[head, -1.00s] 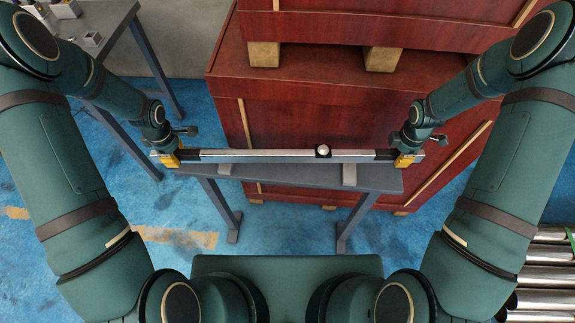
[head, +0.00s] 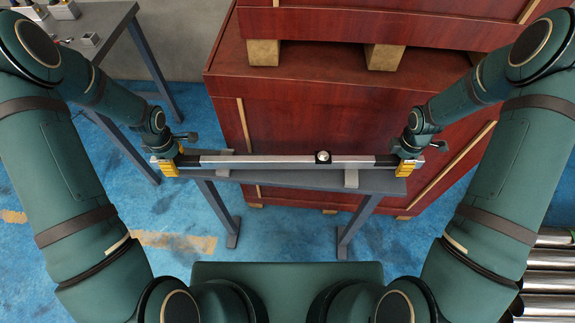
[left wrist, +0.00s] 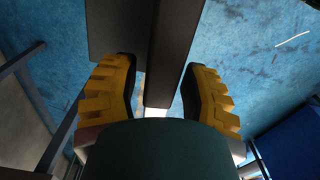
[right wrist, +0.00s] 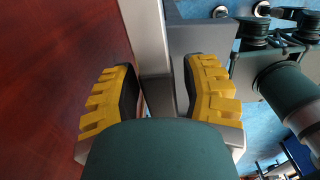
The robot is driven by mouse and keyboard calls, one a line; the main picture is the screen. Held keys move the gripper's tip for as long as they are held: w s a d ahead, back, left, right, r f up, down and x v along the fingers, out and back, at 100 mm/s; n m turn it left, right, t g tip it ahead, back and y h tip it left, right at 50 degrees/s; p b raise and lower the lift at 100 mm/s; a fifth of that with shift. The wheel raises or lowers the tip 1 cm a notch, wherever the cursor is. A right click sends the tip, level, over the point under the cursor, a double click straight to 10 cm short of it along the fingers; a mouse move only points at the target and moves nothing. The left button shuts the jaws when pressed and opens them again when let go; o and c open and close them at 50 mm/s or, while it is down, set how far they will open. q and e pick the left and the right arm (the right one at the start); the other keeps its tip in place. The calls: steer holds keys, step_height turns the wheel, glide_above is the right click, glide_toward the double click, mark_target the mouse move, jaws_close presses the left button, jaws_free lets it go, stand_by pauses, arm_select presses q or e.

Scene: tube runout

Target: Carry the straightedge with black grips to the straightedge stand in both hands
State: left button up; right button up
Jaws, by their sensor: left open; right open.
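The straightedge (head: 265,162) is a long silver bar with black grips near its ends and a round knob on top. In the head view it lies level across the two light supports of the grey straightedge stand (head: 290,178); I cannot tell how firmly it rests there. My left gripper (head: 168,166) is open around the left end. In the left wrist view the dark bar (left wrist: 172,55) runs between the spread yellow fingers, with gaps. My right gripper (head: 406,167) is open around the right end. In the right wrist view the bar (right wrist: 146,35) passes between its fingers.
Large red-brown crates (head: 330,115) stand close behind the stand. A grey table (head: 108,18) with small items is at the upper left. Metal rollers (head: 545,275) are at the lower right. Blue floor is free to the left of the stand.

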arm_select(q)
step_height(320, 180, up, 12)
arm_select(e)
step_height(320, 180, up, 12)
stand_by(0.8)
stand_by(0.5)
